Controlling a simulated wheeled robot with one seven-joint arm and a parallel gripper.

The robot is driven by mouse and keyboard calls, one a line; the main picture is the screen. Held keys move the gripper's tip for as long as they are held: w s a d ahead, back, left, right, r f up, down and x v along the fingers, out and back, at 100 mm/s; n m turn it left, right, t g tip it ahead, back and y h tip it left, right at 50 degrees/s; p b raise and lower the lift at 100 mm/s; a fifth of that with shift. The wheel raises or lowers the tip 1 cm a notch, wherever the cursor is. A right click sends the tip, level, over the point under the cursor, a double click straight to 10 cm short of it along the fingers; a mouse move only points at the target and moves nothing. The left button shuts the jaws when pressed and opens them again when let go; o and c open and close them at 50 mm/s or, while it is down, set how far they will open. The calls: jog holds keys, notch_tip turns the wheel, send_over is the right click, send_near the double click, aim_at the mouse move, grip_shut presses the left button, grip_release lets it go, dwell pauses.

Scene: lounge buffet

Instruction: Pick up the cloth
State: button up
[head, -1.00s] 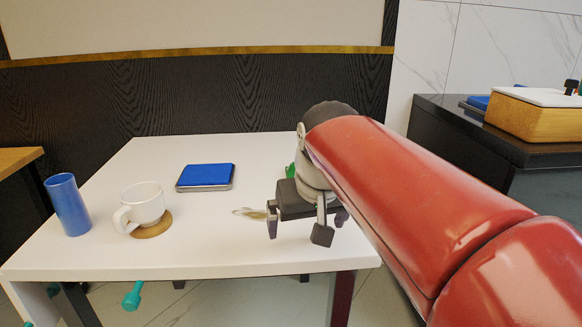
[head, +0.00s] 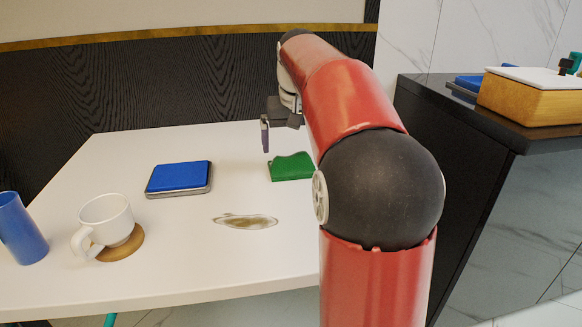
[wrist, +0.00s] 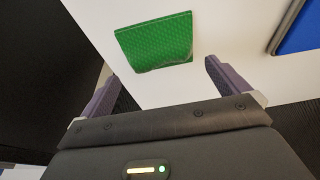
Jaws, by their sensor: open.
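The green cloth (head: 291,167) lies on the white table, toward its right side, with a raised, wavy edge. In the wrist view the cloth (wrist: 155,42) is a green textured patch just beyond the fingertips, lying between their lines. My gripper (wrist: 160,74) is open and empty, its purple-grey fingers spread wide. In the head view my gripper (head: 267,140) hangs above and behind the cloth, apart from it. My arm hides part of the gripper there.
On the white table (head: 190,275) are a brownish stain (head: 245,221), a blue-topped flat case (head: 179,178), a white mug (head: 105,220) on a round coaster (head: 122,248) and a blue cup (head: 20,230). A dark counter (head: 450,135) with a wooden box (head: 530,98) stands right.

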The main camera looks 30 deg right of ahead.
aim_at(292, 156)
jog(key=x, duration=0.3)
jog(key=shift+s+f, duration=0.1)
jog(key=shift+f, duration=0.2)
jog(key=c, duration=0.9)
jog(key=shift+r, duration=0.1)
notch_tip(292, 156, up, 20)
jog(key=p, duration=0.2)
jog(key=shift+p, duration=0.3)
